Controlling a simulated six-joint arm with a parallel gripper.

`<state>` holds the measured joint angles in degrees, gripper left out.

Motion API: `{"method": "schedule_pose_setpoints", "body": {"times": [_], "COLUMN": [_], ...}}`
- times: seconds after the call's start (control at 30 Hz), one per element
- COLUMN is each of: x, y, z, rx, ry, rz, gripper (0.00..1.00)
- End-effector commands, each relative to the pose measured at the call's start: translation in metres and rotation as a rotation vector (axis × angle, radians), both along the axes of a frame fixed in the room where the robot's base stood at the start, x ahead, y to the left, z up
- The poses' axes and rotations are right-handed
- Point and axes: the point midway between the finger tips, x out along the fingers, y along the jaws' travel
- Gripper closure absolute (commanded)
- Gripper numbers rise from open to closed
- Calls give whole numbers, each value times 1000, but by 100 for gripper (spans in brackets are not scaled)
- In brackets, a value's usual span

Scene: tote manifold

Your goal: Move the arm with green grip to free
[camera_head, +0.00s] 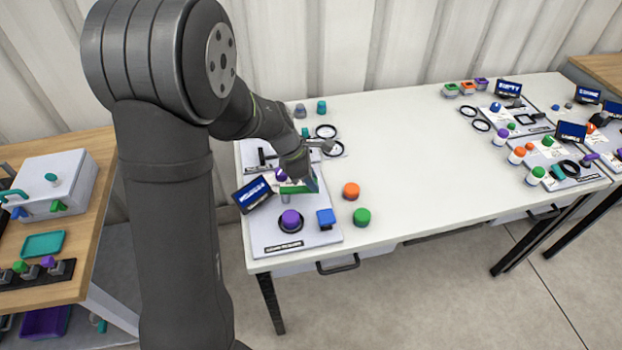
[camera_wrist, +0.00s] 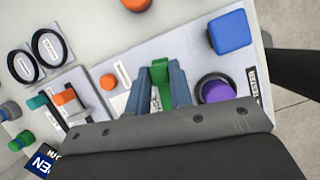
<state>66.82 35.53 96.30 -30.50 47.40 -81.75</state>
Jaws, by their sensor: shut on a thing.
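A green grip (camera_head: 298,187) of an arm stands on the grey panel (camera_head: 312,240) at the near left of the white table. In the wrist view the green grip (camera_wrist: 159,84) sits between the two blue-grey fingers of my gripper (camera_wrist: 158,82), which are shut on it. In the head view my gripper (camera_head: 304,176) is low over the panel and partly covers the grip. A white label (camera_wrist: 122,75) stands beside the grip in the wrist view, its text too small to read. The arm's lower part and pivot are mostly hidden.
A purple knob in a dark ring (camera_head: 290,220) and a blue block (camera_head: 325,217) are close to the grip. A small screen (camera_head: 252,194) stands to the left. Loose orange (camera_head: 351,190) and green (camera_head: 362,216) knobs lie right of the panel. The table's middle is clear.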

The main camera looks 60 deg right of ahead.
Motion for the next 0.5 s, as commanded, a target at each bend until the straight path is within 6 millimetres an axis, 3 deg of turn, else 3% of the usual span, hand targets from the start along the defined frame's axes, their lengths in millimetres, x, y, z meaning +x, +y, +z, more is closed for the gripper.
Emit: {"method": "schedule_pose_setpoints", "body": {"times": [0.3,0.33,0.43,0.5], "x": [2,2,1,1], "y": [-1,-1,-1,-1], "z": [1,1,1,0], "rx": [-4,-4,-4,-3], "ry": [-1,-2,-1,-1], "rz": [7,7,7,6], "gripper": [100,78,59,58]}}
